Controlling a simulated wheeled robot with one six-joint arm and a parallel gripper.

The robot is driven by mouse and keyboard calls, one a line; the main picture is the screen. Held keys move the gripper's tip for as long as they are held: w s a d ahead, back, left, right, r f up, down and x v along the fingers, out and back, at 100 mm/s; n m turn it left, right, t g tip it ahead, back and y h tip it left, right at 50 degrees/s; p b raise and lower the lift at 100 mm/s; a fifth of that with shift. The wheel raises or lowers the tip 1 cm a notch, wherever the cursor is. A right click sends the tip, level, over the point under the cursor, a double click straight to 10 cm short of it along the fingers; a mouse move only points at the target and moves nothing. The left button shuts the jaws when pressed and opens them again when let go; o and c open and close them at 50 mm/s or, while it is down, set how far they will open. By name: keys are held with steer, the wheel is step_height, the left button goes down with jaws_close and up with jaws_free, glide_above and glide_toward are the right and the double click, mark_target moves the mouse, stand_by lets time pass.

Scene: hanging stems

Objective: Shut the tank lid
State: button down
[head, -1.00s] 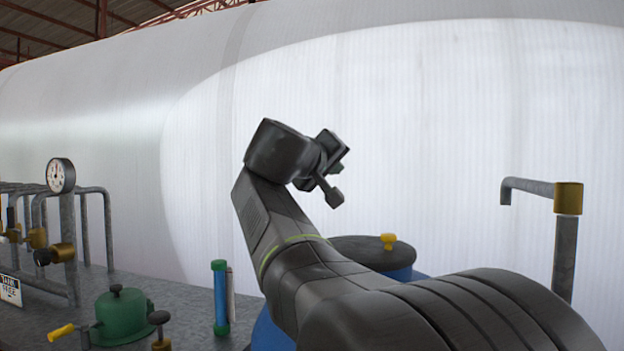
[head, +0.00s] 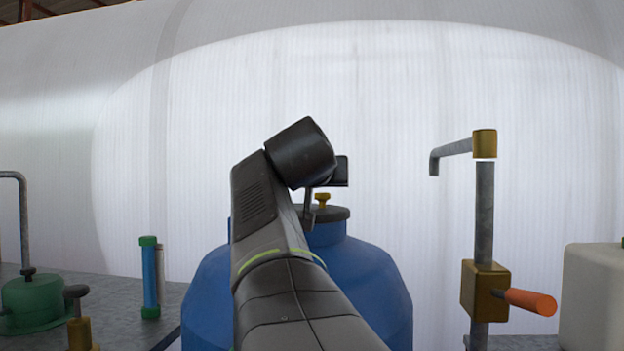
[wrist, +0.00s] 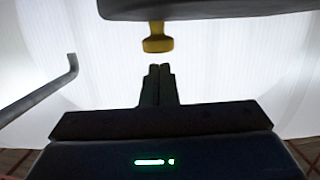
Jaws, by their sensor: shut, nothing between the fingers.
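The blue tank (head: 372,285) stands in the middle of the head view, partly hidden by my arm. Its dark round lid (head: 337,213) lies about level over the neck, its left part hidden behind my arm. A yellow knob (head: 322,200) stands on top of the lid. My gripper (head: 309,215) appears just left of the knob in this view. In the wrist view my gripper (wrist: 160,68) is shut and empty. There the knob (wrist: 157,40) shows upside down, just beyond the fingertips with a small gap, below the dark lid (wrist: 215,9).
A grey standpipe (head: 485,215) with a brass valve (head: 484,290) and orange handle (head: 530,302) rises right of the tank. A pale container (head: 595,297) is at the far right. A blue-green tube (head: 149,277) and a green pot (head: 33,302) stand left.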

steer(key=shift+d+f+m+b, duration=0.2)
steer(key=shift+f+m+b, duration=0.1)
steer(key=shift+f, duration=0.3)
steer(key=shift+f, duration=0.1)
